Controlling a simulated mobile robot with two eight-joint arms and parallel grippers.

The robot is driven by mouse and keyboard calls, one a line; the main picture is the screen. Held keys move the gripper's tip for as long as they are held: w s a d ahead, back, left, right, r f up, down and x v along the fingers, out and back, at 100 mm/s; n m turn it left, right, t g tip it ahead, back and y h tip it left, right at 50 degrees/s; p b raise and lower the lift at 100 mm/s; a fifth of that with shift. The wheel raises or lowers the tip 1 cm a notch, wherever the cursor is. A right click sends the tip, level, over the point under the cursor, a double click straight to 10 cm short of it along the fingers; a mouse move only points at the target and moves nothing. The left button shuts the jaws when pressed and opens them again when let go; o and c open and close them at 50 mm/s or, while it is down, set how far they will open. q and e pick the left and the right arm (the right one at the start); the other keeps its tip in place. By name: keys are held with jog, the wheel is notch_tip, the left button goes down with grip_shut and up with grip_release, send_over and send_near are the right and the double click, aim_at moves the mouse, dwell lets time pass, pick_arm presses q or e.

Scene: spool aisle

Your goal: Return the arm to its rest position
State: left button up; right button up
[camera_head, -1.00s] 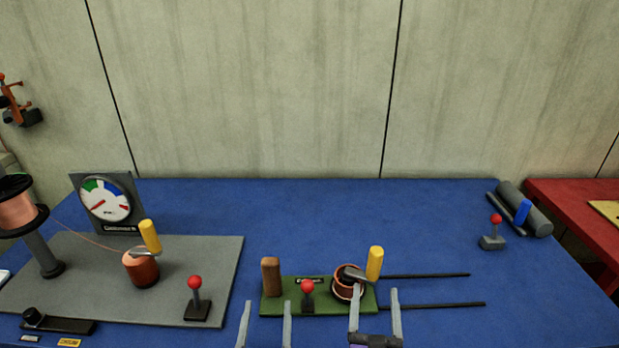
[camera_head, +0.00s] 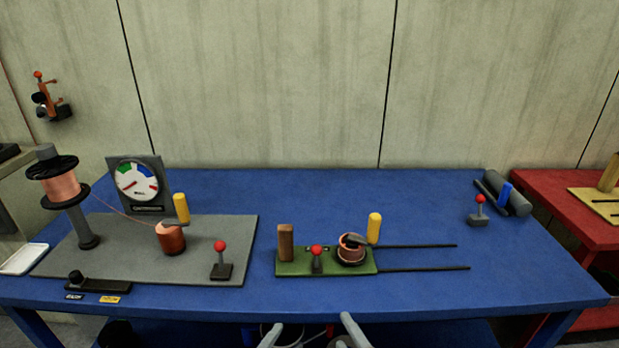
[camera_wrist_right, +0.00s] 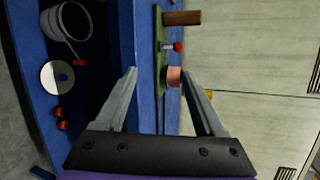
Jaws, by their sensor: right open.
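My right gripper (camera_head: 348,326) shows at the bottom edge of the head view, in front of the blue table's front edge and apart from everything on it. In the right wrist view its two fingers (camera_wrist_right: 160,75) are spread with nothing between them. My left gripper (camera_head: 272,335) shows only as a fingertip at the bottom edge of the head view; its jaws cannot be made out. The green board (camera_head: 296,268) lies on the blue table (camera_head: 400,290) with a brown post, a red-knobbed lever and a copper coil with a yellow-handled crank.
A grey plate (camera_head: 120,250) at the left bears a wire spool (camera_head: 62,187), a dial gauge (camera_head: 137,182), a copper coil and a red-knobbed lever. A bucket (camera_wrist_right: 66,22) is below the tabletop.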

pick_arm(q)
jog(key=s+a+f+m+g+y, duration=0.2)
jog(key=s+a+f+m+g, duration=0.25)
jog(key=s+m, duration=0.3)
jog(key=s+a+f+m+g+y, duration=0.2)
jog(key=s+a+f+m+g, duration=0.15)
jog(key=s+a+m, duration=0.35)
pick_arm(e)
jog(key=s+d+f+n+g+h, duration=0.4)
jog(key=s+d+f+n+g, duration=0.55)
jog(key=s+f+n, duration=0.45)
pick_arm(q)
notch_tip(320, 180, up, 15)
jog(key=w+m+p, duration=0.1)
jog(key=m+p, duration=0.1)
jog(key=p, duration=1.2)
jog(key=shift+w+d, duration=0.15)
jog(key=shift+w, duration=0.25)
pick_arm(e)
notch_tip(320, 180, up, 16)
jog(key=w+d+n, duration=0.1)
jog(key=n, duration=0.1)
jog(key=shift+w+n+t, duration=0.3)
jog(key=shift+t, duration=0.05)
pick_arm(q)
jog(key=shift+s, duration=0.15)
pick_arm(e)
jog(key=shift+s+d, duration=0.1)
jog(key=shift+s, duration=0.05)
